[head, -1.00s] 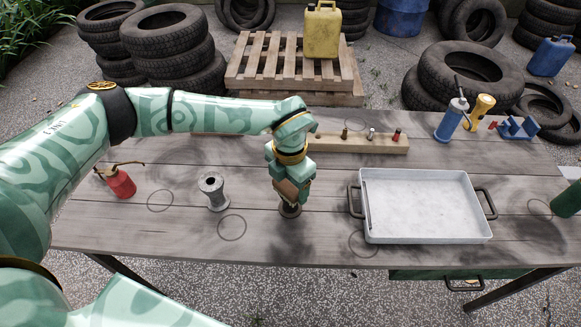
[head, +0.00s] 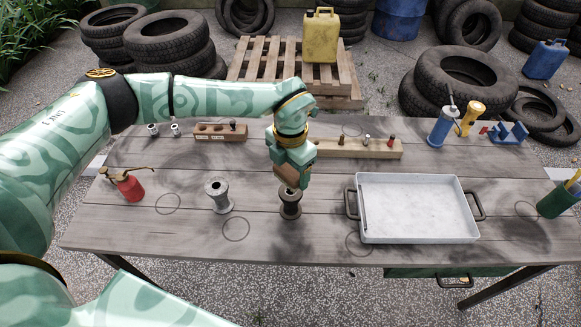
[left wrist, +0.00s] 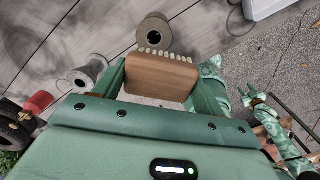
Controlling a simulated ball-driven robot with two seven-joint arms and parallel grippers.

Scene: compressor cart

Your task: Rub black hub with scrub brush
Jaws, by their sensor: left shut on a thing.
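The black hub (head: 290,208) stands upright on the grey wooden table, left of the white tray. My left gripper (head: 291,170) is shut on the wooden body of the scrub brush (head: 287,178), right at the hub's top. In the left wrist view the brush (left wrist: 160,76) sits between the fingers, its pale bristles pointing at the hub (left wrist: 154,30). The bristles overlap the hub's near edge there; I cannot tell whether they touch it. A grey hub (head: 218,196) stands to the left, also seen in the left wrist view (left wrist: 90,70).
A white tray (head: 418,236) with dark handles lies to the right. A red oil can (head: 130,187) stands at the left. Wooden blocks (head: 355,149) with small parts are behind my gripper. A blue bottle (head: 441,127) is at the back right. The table front is clear.

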